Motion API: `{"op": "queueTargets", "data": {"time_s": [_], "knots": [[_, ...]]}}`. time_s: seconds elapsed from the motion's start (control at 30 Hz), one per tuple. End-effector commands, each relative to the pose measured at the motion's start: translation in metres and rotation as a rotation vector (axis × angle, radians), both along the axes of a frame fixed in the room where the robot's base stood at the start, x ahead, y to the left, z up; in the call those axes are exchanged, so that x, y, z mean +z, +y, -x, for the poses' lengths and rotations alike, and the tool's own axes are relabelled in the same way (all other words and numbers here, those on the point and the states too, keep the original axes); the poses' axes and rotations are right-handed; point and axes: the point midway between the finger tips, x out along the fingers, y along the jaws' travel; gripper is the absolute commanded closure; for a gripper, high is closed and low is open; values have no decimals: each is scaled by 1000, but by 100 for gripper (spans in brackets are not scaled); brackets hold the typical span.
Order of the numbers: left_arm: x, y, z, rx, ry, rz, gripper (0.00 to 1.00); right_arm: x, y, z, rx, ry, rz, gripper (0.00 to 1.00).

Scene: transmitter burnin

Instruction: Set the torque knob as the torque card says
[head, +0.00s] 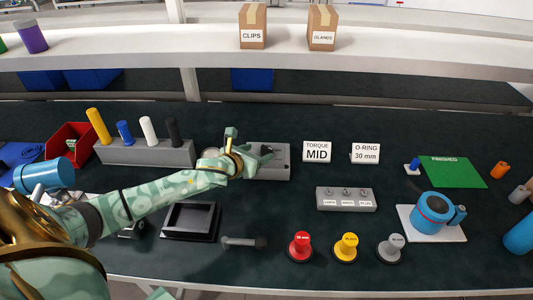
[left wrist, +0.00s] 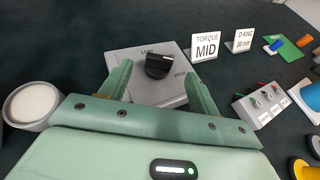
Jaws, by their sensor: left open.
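The torque card (head: 317,151) stands upright at the back of the bench and reads "TORQUE MID"; it also shows in the left wrist view (left wrist: 206,45). The torque knob (left wrist: 159,65) is black and sits on a light grey panel (left wrist: 143,92), with small labels near it, one at its upper left and one at its right, too small to read surely. The panel also shows in the head view (head: 278,174). My left gripper (left wrist: 157,72) is open, with one finger on each side of the knob; contact cannot be told. In the head view my left gripper (head: 252,157) partly hides panel and knob. My right gripper is not in view.
An O-ring card (head: 366,153) stands right of the torque card. A grey block with several small switches (head: 346,199) lies in front of the cards. A round white-topped cup (left wrist: 31,104) is left of the panel. Red, yellow and grey knobbed pieces (head: 347,246) stand near the front edge.

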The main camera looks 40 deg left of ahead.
Motion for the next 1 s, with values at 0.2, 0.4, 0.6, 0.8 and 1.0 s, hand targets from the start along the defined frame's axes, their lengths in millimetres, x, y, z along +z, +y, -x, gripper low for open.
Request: {"op": "queueTargets", "data": {"time_s": [0.2,0.4,0.6,0.8,1.0], "knots": [[-19,1,-37,2,1,2,38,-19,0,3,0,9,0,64],[-21,1,-49,1,1,2,38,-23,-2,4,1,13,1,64],[-20,1,-50,0,0,1,38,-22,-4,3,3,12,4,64],[-20,1,-50,1,0,2,80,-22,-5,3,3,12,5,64],[-20,1,-49,4,0,3,83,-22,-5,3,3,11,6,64]]}}
